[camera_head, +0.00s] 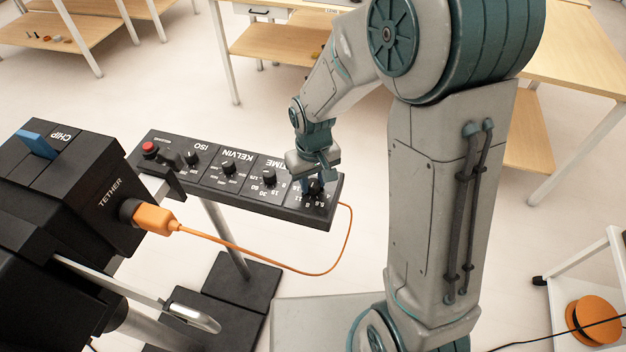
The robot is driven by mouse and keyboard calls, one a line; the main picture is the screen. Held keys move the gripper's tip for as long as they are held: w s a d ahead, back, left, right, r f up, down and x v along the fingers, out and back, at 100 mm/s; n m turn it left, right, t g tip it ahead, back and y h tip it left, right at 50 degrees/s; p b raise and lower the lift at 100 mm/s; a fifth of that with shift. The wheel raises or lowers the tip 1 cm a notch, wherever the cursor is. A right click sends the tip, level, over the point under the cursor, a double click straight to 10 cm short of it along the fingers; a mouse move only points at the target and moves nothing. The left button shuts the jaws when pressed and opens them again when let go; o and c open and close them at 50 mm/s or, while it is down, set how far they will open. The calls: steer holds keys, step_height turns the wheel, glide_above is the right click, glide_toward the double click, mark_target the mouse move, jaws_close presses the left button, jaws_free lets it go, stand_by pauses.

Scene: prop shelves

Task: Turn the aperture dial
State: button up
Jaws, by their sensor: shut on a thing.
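A black control panel (238,197) on a stand carries a row of labelled dials. The aperture dial (315,194) is at the panel's right end, with numbers such as 5.6, 8 and 11 around it. My gripper (314,184) points down over this dial and is shut on it. The fingers hide most of the dial, so its pointer and setting cannot be read.
To the left on the panel are the TIME dial (270,178), KELVIN dial (229,168), ISO dial (192,158) and a red button (149,148). A black device (75,185) with an orange tether plug (155,218) stands at left; its orange cable loops below the panel.

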mark_target(314, 183)
stand_by(0.3)
steer(key=o, duration=1)
steer(key=shift+r, duration=0.15)
step_height(314, 183, up, 14)
steer(key=shift+f, duration=0.2)
